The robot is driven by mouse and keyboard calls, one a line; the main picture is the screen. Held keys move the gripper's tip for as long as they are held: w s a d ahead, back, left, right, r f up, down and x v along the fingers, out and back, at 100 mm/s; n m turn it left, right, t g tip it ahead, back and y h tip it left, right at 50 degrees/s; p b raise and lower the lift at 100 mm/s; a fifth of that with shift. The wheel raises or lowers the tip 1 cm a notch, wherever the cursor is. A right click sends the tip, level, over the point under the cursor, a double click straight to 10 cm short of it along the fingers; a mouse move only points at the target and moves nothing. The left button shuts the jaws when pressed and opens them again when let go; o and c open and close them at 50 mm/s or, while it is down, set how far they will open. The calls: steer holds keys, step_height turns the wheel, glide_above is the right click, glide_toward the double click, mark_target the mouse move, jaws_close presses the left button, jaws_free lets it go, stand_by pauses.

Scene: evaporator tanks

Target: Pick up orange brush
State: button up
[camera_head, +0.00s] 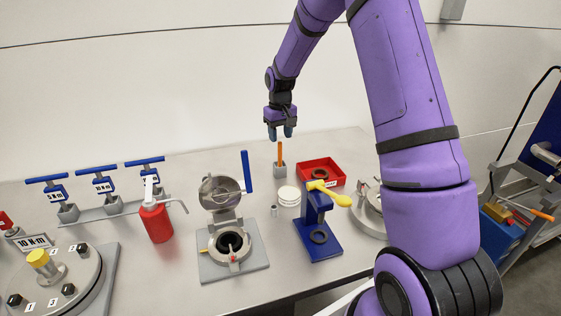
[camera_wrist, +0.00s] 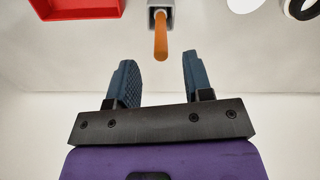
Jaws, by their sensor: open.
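The orange brush (camera_head: 280,152) stands upright in a small grey holder (camera_head: 280,170) towards the back of the table. Only its orange handle shows; its lower end is hidden in the holder. My gripper (camera_head: 280,136) hangs above the handle, pointing down, with its fingers apart and empty. In the wrist view the brush handle (camera_wrist: 160,38) and holder (camera_wrist: 161,5) appear beyond the fingertips of my gripper (camera_wrist: 158,70), between the two fingers in the sideways direction and apart from them.
A red tray (camera_head: 322,172) stands just right of the holder. White round lids (camera_head: 289,196) are stacked in front, beside a blue stand (camera_head: 318,222) with a yellow handle. An open-lidded vessel (camera_head: 229,240) with a blue lever and a red bottle (camera_head: 156,221) stand to the left.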

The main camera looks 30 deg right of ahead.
mark_target(280, 142)
steer(key=shift+w+f, duration=0.1)
steer(key=shift+f, duration=2.6)
jaws_close()
